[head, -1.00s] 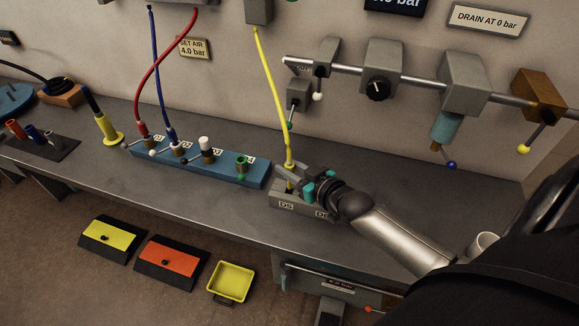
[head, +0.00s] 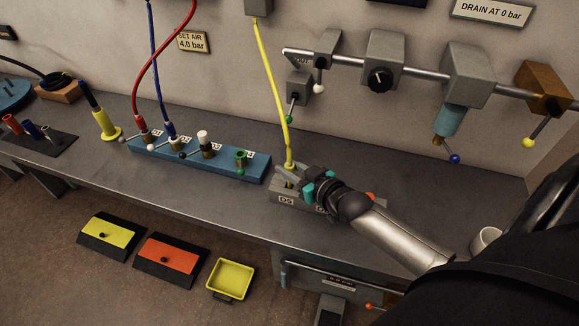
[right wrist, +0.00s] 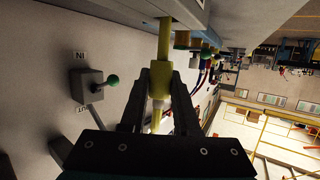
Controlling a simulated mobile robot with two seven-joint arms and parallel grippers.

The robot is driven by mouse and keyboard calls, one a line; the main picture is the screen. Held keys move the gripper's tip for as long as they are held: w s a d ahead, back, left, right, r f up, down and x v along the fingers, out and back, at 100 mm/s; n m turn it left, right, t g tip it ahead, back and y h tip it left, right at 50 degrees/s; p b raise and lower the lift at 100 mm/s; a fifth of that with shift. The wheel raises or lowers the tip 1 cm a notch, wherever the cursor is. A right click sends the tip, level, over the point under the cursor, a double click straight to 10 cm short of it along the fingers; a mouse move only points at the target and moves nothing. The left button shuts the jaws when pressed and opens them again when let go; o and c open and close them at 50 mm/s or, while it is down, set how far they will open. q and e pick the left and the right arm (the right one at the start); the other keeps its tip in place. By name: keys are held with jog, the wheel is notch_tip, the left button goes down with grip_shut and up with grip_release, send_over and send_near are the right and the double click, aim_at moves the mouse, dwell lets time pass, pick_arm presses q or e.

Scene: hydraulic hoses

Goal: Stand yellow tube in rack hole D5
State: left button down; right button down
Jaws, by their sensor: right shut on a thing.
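The yellow tube (head: 270,80) hangs from a grey wall box down to the grey rack block (head: 284,201) labelled D5. Its lower end has a yellow collar. My right gripper (head: 287,172) is shut on this end, just over the D5 side of the block. In the right wrist view, the fingers (right wrist: 160,95) close around the yellow end fitting (right wrist: 160,78), with a pale tip between them. I cannot tell whether the tip is in the hole. My gripper and arm partly cover the block's right side. My left gripper is out of view.
A blue rack (head: 215,166) with a red and a blue hose and several fittings stands left of the grey block. A pipe with valves (head: 383,65) runs along the wall. A white cup (head: 486,241) stands at right. The bench front left of the block is clear.

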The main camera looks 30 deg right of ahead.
aim_at(290, 188)
jog(key=shift+f+b, duration=1.35)
jog(key=shift+f, duration=0.55)
jog(key=c, duration=0.6)
grip_release()
jog(key=shift+o, duration=0.2)
jog(key=shift+s, duration=0.1)
jog(key=p+v, duration=0.2)
jog(key=v, duration=1.3)
jog(key=shift+a, duration=0.1)
